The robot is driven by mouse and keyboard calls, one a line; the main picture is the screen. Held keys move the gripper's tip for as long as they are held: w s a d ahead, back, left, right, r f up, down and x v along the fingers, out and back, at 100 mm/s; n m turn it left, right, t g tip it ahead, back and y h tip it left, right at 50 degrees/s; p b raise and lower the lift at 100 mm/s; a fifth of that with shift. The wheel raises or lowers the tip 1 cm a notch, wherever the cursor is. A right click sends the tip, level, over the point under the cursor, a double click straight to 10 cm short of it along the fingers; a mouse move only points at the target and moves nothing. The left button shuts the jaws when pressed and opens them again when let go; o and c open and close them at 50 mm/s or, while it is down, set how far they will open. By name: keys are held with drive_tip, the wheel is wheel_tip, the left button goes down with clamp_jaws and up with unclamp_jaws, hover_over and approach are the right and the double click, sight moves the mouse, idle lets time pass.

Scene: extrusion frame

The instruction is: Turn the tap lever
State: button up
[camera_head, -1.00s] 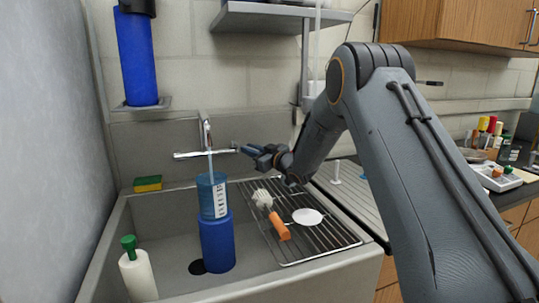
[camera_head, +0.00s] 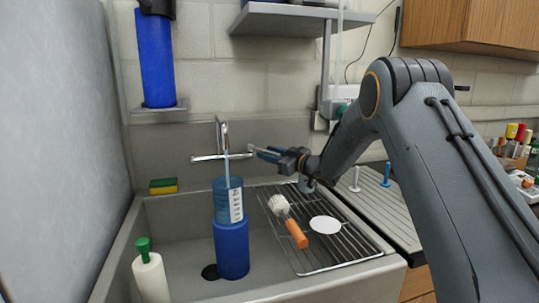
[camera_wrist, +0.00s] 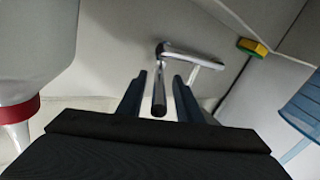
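The chrome tap (camera_head: 222,132) stands at the back of the sink, with horizontal arms to both sides. In the head view, its right arm, the lever (camera_head: 240,156), reaches to the tips of my gripper (camera_head: 257,151). In the wrist view, the lever (camera_wrist: 159,97) points towards the camera and its dark end lies between the two blue fingers of my gripper (camera_wrist: 160,92). The fingers are apart, with a visible gap on each side of the lever. A thin pale stream runs from the tap down to a blue beaker (camera_head: 221,197).
The beaker stands on a blue cylinder (camera_head: 231,250) in the sink. A brush (camera_head: 290,225) and white disc (camera_head: 325,224) lie on the wire rack (camera_head: 345,248). A sponge (camera_head: 163,186) sits behind. A red-collared white bottle (camera_wrist: 30,60) is close at left in the wrist view.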

drive_tip(key=shift+d, duration=0.1)
drive_tip(key=b+v, duration=0.1)
drive_tip(key=v, duration=0.6)
drive_tip(key=shift+s+d+b, duration=0.25)
drive_tip(key=shift+b, duration=0.15)
